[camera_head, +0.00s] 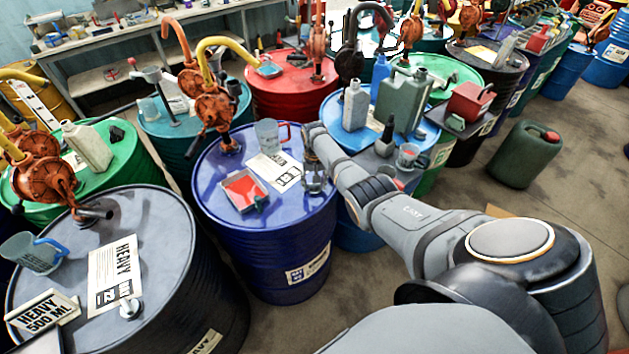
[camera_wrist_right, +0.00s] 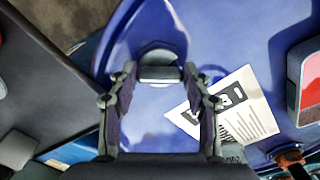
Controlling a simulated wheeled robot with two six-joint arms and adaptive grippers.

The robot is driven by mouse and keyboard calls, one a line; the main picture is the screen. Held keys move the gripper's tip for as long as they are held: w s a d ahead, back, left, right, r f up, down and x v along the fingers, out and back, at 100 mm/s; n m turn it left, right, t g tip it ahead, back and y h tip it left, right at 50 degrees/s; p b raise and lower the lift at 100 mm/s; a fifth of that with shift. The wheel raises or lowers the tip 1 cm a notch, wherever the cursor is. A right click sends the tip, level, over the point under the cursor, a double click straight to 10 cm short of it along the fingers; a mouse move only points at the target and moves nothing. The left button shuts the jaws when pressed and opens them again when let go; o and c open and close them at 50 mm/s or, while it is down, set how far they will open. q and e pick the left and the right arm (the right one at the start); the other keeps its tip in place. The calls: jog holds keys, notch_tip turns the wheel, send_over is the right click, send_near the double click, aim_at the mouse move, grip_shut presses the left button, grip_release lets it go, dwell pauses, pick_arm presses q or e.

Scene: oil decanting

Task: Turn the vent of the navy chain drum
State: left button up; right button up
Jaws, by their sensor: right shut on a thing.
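The navy drum (camera_head: 262,255) stands in the middle of the head view, its blue lid (camera_wrist_right: 230,35) filling much of the right wrist view. My right gripper (camera_head: 316,180) reaches down over the right edge of that lid. In the right wrist view my right gripper (camera_wrist_right: 160,82) has its two fingers on either side of the vent (camera_wrist_right: 158,60), a small grey-white cap on the lid, and is shut on it. In the head view the vent is mostly hidden by the gripper. My left gripper is not in view.
On the navy lid are a label sheet (camera_head: 272,170), a red-filled tray (camera_head: 244,190), a clear jug (camera_head: 266,136) and an orange pump (camera_head: 214,108). A dark drum (camera_head: 150,235) stands front left. A blue-topped drum (camera_head: 345,112) with bottles stands behind my right arm.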

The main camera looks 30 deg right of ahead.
jog(key=m, duration=0.3)
jog(key=shift+w+r+m+p, duration=0.1)
jog(key=shift+m+p, duration=0.2)
jog(key=shift+p, duration=0.05)
jog(key=shift+m, duration=1.7)
jog(key=o, duration=1.2)
jog(key=shift+c, duration=0.2)
notch_tip(320, 180, up, 12)
